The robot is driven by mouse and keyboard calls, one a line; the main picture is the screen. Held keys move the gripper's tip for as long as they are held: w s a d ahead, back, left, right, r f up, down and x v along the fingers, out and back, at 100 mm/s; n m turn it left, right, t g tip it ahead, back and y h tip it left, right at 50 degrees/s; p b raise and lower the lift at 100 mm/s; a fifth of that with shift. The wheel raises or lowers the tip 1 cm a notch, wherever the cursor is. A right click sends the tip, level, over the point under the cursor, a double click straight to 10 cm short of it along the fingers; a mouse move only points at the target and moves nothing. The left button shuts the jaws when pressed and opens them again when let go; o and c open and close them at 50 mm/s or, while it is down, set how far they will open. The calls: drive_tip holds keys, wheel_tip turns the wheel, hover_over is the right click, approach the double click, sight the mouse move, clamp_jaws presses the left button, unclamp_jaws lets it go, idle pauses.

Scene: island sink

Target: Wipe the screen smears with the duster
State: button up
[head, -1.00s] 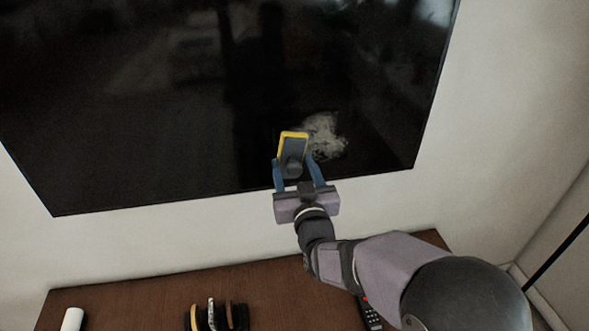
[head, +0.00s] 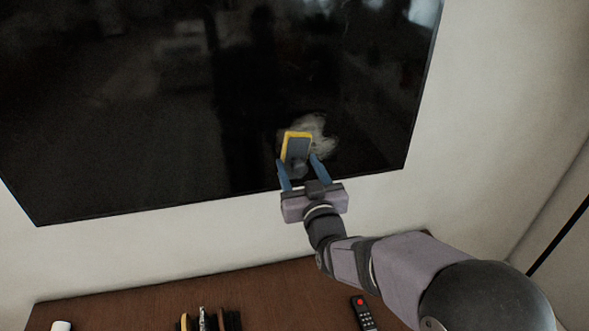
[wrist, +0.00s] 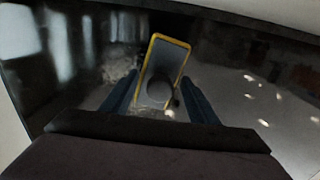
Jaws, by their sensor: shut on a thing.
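The screen (head: 130,110) is a large dark panel on the wall. A whitish smear (head: 318,130) lies on its lower right part. The duster (head: 297,149) is a grey rectangular pad with a yellow edge and a dark knob. My gripper (head: 304,173) is shut on the duster's knob, with the pad held at the screen. The duster covers the lower left part of the smear. In the wrist view the duster (wrist: 167,62) is between the blue fingers (wrist: 158,100), and the smear (wrist: 118,65) shows to its left. Whether the pad touches the glass I cannot tell.
A brown wooden cabinet top (head: 130,300) stands below the screen. On it are a black remote (head: 362,312) with a red button, several brushes (head: 210,320) and a white object (head: 61,326) at the left. The wall (head: 490,120) right of the screen is bare.

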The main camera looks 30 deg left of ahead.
drive_tip(key=shift+w+d, duration=0.1)
drive_tip(key=shift+w+d+r+b, duration=0.1)
drive_tip(key=shift+w+d+b, duration=0.6)
drive_tip(key=shift+w+d, duration=0.55)
drive_tip(key=shift+a, duration=0.1)
drive_tip(key=shift+c, duration=0.2)
drive_tip(key=shift+w+d+b, duration=0.35)
drive_tip(key=shift+w+d, duration=0.95)
drive_tip(key=shift+w, duration=0.05)
drive_tip(key=shift+w+d, duration=0.1)
drive_tip(key=shift+w, duration=0.05)
drive_tip(key=shift+w+d, duration=1.2)
